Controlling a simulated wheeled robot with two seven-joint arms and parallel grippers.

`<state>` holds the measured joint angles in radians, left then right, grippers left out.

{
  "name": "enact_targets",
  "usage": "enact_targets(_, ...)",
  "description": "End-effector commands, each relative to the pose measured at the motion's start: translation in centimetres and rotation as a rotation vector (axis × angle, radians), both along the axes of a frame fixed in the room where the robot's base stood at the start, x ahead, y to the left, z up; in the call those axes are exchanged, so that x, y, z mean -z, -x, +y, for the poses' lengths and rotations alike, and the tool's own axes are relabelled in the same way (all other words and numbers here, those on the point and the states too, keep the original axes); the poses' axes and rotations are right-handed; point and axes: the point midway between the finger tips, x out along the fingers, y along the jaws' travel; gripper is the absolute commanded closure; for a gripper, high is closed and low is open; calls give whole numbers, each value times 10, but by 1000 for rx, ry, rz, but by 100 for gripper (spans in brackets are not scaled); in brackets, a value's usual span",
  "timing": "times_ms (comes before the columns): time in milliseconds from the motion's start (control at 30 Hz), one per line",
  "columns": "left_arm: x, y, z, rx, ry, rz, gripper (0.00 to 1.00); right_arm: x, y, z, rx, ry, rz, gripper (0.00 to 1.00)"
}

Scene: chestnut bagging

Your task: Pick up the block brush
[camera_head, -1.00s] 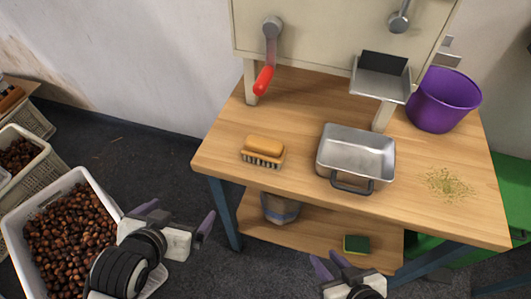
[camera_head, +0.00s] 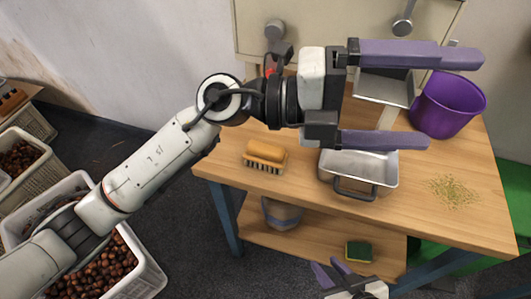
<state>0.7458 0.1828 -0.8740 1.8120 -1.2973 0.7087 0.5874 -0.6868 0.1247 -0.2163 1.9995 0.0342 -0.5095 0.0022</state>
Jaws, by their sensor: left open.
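The block brush (camera_head: 265,153) has an orange-tan wooden block on dark bristles. It lies bristles down near the left front of the wooden table (camera_head: 310,204). My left gripper (camera_head: 450,97) is wide open and empty, its purple fingers pointing right. It hangs high above the table, to the upper right of the brush, and does not touch it. My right gripper (camera_head: 329,276) is at the bottom edge, below the table front, only partly in view. Its two purple fingers are apart, with nothing seen between them.
A metal tray (camera_head: 357,188) stands right of the brush, partly behind my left gripper. A purple bucket (camera_head: 446,106) and crumbs (camera_head: 455,191) are further right. A machine (camera_head: 300,22) stands behind. A sponge (camera_head: 358,251) lies on the lower shelf. A crate of chestnuts (camera_head: 152,280) is left.

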Motion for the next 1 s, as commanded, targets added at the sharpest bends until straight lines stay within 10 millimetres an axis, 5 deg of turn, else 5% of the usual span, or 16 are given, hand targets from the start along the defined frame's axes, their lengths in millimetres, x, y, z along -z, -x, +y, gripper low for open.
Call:
enact_targets(100,82,-3,6,119,-457,-221,2,1,0,0,0,0,0,69)
enact_targets(200,135,-36,47,134,-840,-338,2,1,0,0,0,0,0,69)
enact_targets(267,153,-61,79,110,-1045,-382,2,1,0,0,0,0,0,69)
enact_targets(400,160,-108,148,20,-1404,-423,2,1,0,0,0,0,0,69)
enact_targets(533,154,-129,184,-43,-1568,-425,2,1,0,0,0,0,0,69)
enact_targets(1000,203,-139,190,-56,-1606,-423,2,0,0,0,0,0,0,69)
